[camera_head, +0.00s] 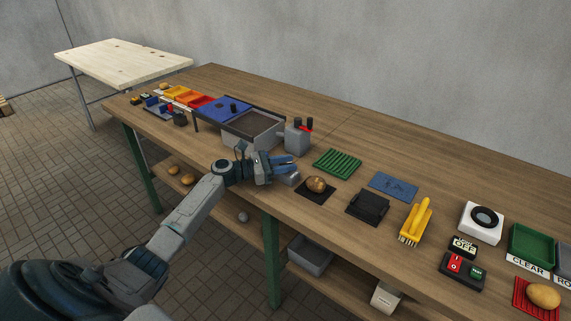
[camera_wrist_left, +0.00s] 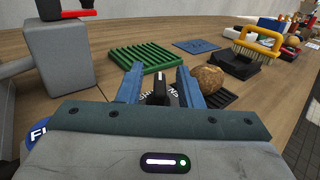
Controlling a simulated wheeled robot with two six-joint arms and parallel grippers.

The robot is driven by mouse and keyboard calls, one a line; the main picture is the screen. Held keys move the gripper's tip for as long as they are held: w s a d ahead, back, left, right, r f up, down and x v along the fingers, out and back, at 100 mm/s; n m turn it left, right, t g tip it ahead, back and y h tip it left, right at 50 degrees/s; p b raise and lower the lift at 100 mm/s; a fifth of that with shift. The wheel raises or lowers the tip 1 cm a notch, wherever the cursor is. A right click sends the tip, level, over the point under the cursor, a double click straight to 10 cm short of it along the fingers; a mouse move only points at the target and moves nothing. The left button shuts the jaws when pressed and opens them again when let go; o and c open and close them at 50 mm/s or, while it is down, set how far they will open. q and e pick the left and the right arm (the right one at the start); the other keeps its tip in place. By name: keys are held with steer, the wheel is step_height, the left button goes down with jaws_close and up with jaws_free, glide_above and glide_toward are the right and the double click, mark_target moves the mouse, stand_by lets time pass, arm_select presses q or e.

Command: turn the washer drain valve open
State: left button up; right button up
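A black knob (camera_wrist_left: 160,86) with a white stripe shows between my left fingers in the left wrist view. Partly hidden lettering beside it appears to read "SHU" and "N", so it looks like the drain valve. The stripe points nearly straight away from the wrist camera. My left gripper (camera_wrist_left: 159,80) has its blue fingers open, one on each side of the knob, with gaps visible. In the head view, the left gripper (camera_head: 287,166) is over a small grey block (camera_head: 289,179) by the washer basin (camera_head: 246,139). The hand hides the knob there. My right gripper is out of view.
A grey box (camera_head: 297,139) with a red lever stands just behind the gripper. A green ribbed mat (camera_head: 337,163), a potato (camera_head: 316,184) on a black pad and a black block (camera_head: 368,205) lie to the right. The table's front edge is close.

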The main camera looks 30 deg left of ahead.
arm_select(q)
steer(key=b+v, duration=0.2)
steer(key=v, duration=0.7)
steer(key=shift+s+a+f+b, duration=0.15)
steer(key=shift+b, duration=0.15)
steer(key=shift+s+a, duration=0.5)
